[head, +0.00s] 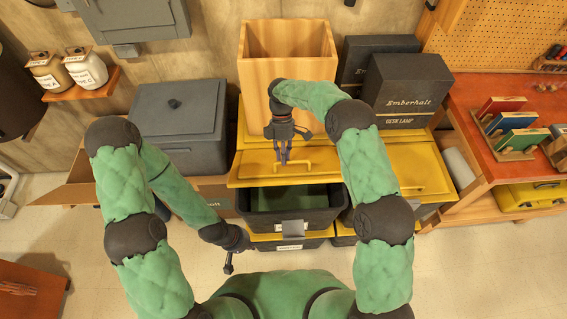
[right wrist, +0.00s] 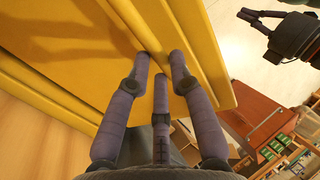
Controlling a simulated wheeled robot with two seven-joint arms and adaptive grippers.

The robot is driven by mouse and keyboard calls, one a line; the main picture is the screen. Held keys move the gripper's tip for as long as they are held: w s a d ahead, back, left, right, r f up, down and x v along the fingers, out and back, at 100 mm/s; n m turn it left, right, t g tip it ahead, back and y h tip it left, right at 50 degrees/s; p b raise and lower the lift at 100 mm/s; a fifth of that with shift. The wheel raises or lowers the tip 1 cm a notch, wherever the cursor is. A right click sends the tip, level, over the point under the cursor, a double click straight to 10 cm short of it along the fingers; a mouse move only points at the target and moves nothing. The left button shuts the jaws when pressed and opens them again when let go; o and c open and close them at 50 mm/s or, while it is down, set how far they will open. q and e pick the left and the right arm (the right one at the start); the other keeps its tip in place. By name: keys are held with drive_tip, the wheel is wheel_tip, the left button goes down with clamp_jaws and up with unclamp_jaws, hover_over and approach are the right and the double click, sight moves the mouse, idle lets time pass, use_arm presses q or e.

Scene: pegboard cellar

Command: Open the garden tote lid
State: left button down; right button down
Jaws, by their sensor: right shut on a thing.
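The garden tote (head: 262,222) is a dark bin in the middle of the head view, with a pale label on its front. Its yellow lid (head: 245,172) is raised at the back, and the front of the tote is uncovered, with green inside. My right gripper (head: 283,160) is shut on the yellow handle (head: 305,164) on the lid, at its left part. In the right wrist view the fingertips (right wrist: 163,75) press at the yellow lid (right wrist: 75,45); the grip itself is partly hidden. My left gripper (head: 229,264) hangs low, left of the tote and apart from it; its fingers are too small to judge.
A tall wooden box (head: 287,45) stands behind the lid. A grey lidded bin (head: 178,125) is at left. Dark desk lamp boxes (head: 408,85) stand at right on other yellow-lidded totes (head: 415,168). An orange workbench (head: 480,95) is further right.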

drive_tip(key=shift+w, duration=0.5)
drive_tip(key=c, duration=1.1)
unclamp_jaws()
drive_tip(key=shift+w, duration=0.1)
drive_tip(key=shift+w+f, duration=0.15)
drive_tip(key=shift+w, duration=0.1)
drive_tip(key=shift+s, duration=0.25)
drive_tip(key=v, duration=1.2)
drive_tip(key=shift+s, duration=0.1)
